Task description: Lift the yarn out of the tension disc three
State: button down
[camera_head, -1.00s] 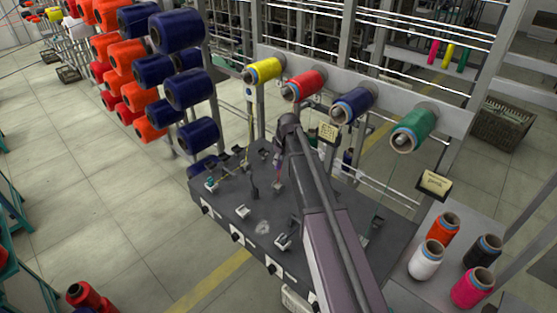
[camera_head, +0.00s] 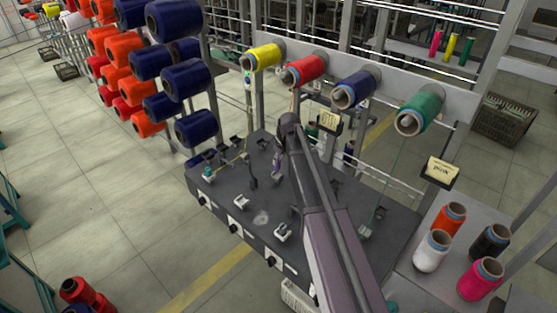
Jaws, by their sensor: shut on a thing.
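My gripper (camera_head: 277,170) shows small at the end of my arm, low over the dark winding table (camera_head: 215,178), left of my arm's elbow. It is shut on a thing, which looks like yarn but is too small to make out. The yellow bobbin (camera_head: 263,54), red bobbin (camera_head: 304,71), dark blue bobbin (camera_head: 353,89) and green bobbin (camera_head: 420,110) hang in a row on the rack behind. A thin green yarn (camera_head: 397,160) runs down from the green bobbin. I cannot pick out tension disc three; my arm hides the table's middle.
Small metal clips (camera_head: 283,232) and black knobs line the table's front. Several loose cones, such as the white one (camera_head: 432,252), stand on a side table at the right. A rack of dark blue and orange cones (camera_head: 178,81) stands at the left.

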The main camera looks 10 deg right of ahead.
aim_at(279, 166)
jog(key=shift+s+d+b+x, duration=0.15)
jog(key=shift+s+b+x, duration=0.05)
jog(key=shift+b+x, duration=0.8)
jog(key=shift+s+d+b+x, duration=0.1)
jog(key=shift+s+b+x, duration=0.05)
jog(key=shift+b+x, duration=0.85)
jog(key=shift+r, duration=0.15)
dwell(0.6)
jog(key=shift+w+p+v, duration=0.1)
jog(key=shift+p+v, duration=0.55)
jog(key=shift+p, duration=0.15)
jog(key=shift+w+p+v, duration=0.15)
jog(key=shift+p+v, duration=0.5)
jog(key=shift+p, duration=0.1)
jog(key=shift+a+r, duration=0.2)
jog(key=shift+r, duration=0.1)
jog(key=shift+w+p+v, duration=0.1)
jog(key=shift+p+v, duration=0.5)
jog(key=shift+p, duration=0.15)
jog(key=shift+w+p+v, duration=0.15)
jog(key=shift+p+v, duration=0.45)
jog(key=shift+p, duration=0.15)
jog(key=shift+a+r, duration=0.1)
jog(key=shift+a, duration=0.05)
